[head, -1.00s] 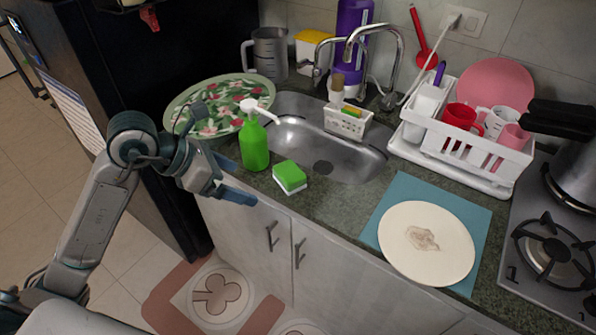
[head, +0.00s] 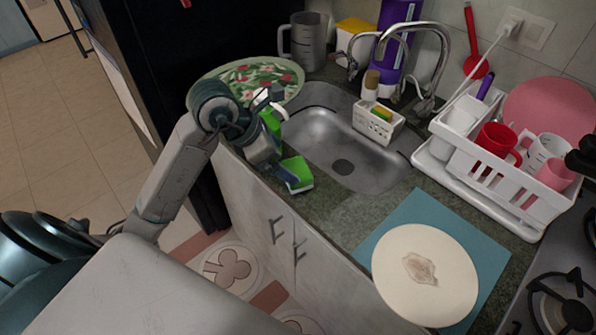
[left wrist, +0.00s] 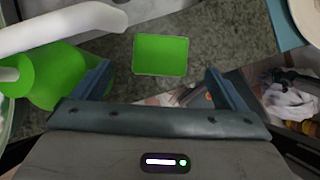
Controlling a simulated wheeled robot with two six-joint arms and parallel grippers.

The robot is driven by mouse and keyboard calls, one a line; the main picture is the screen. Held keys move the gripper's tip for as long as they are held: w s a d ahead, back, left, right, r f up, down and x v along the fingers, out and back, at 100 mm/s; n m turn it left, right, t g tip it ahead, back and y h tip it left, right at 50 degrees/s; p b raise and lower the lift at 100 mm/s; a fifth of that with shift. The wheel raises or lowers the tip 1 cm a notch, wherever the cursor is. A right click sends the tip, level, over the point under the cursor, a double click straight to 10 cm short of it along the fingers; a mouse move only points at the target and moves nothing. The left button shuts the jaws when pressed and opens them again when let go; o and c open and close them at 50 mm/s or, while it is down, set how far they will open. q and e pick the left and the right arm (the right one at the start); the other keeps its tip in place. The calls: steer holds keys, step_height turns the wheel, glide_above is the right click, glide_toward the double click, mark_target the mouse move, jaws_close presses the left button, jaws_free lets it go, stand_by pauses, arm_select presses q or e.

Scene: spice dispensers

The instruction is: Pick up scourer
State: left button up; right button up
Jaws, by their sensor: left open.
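The scourer (head: 297,173) is a green and white block on the counter's front edge, left of the sink. In the left wrist view its green top (left wrist: 161,55) lies ahead of and between my open fingers. My left gripper (head: 289,179) is open and right at the scourer in the head view, partly overlapping its left side. It also shows in the left wrist view (left wrist: 162,85), with nothing between its fingers. I cannot tell whether a finger touches the scourer. My right gripper is not in view.
A green soap bottle (left wrist: 60,75) with a white pump stands close beside my left finger. Behind are the floral plate (head: 250,80) and the sink (head: 345,150). A white plate (head: 425,275) lies on a blue mat (head: 490,250) at right. A dish rack (head: 480,185) stands beyond.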

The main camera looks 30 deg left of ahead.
mark_target(296, 169)
arm_select(q)
steer(key=shift+x, duration=1.1)
steer(key=x, duration=0.4)
steer(key=shift+d+p, duration=0.1)
steer(key=shift+p, duration=0.3)
steer(key=shift+w+d+f, duration=0.1)
steer(key=shift+f, duration=0.25)
steer(key=c, duration=1)
steer(key=shift+c, duration=0.6)
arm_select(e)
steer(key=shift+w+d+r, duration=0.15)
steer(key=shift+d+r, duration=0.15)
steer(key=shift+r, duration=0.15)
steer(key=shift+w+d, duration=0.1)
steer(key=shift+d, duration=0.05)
